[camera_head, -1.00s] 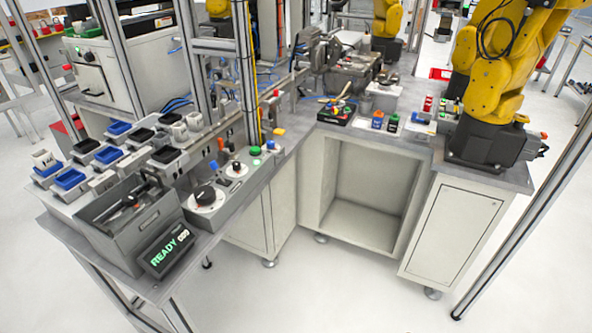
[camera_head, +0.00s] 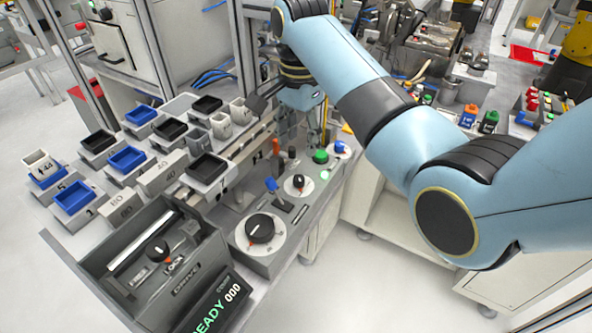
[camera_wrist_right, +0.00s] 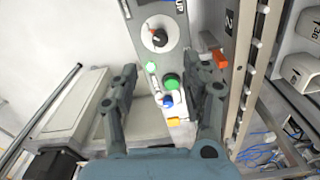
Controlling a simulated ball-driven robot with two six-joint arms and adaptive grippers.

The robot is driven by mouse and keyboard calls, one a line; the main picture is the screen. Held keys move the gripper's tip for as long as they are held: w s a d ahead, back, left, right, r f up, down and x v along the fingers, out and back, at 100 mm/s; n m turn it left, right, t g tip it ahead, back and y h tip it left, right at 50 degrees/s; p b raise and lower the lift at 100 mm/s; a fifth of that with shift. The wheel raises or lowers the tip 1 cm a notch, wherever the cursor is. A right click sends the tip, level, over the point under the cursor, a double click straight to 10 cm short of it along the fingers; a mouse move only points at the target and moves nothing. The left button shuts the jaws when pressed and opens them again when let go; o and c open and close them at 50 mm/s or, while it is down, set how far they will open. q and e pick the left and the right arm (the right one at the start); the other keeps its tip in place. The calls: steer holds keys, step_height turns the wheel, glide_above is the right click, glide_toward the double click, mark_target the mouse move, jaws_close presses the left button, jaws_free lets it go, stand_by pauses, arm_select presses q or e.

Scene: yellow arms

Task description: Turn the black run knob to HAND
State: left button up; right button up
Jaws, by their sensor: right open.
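A small black knob (camera_head: 298,182) with an orange-red mark sits on a white dial of the grey control panel. A matching black knob (camera_wrist_right: 158,37) shows in the right wrist view, beyond the fingertips. A larger black knob (camera_head: 260,228) on a wider white dial is nearer on the same panel. The dial lettering is too small to read, so I cannot tell which is the run knob. My right gripper (camera_head: 302,138) hangs above the panel's far part. In the right wrist view the gripper (camera_wrist_right: 171,68) is open and empty, its fingers apart over the panel. My left gripper is out of view.
A blue-tipped lever (camera_head: 272,185) and a green button (camera_head: 320,157) stand close to the small knob. A grey open box (camera_head: 210,262) with another knob inside and a READY display (camera_head: 215,312) lie nearer. Blue and black trays fill the left side.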

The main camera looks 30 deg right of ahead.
mark_target(299, 178)
step_height(299, 178, down, 4)
steer(key=shift+r, duration=0.1)
step_height(299, 178, down, 6)
steer(key=shift+r, duration=0.15)
steer(key=shift+f, duration=0.55)
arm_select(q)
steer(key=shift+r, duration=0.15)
arm_select(e)
jaws_close()
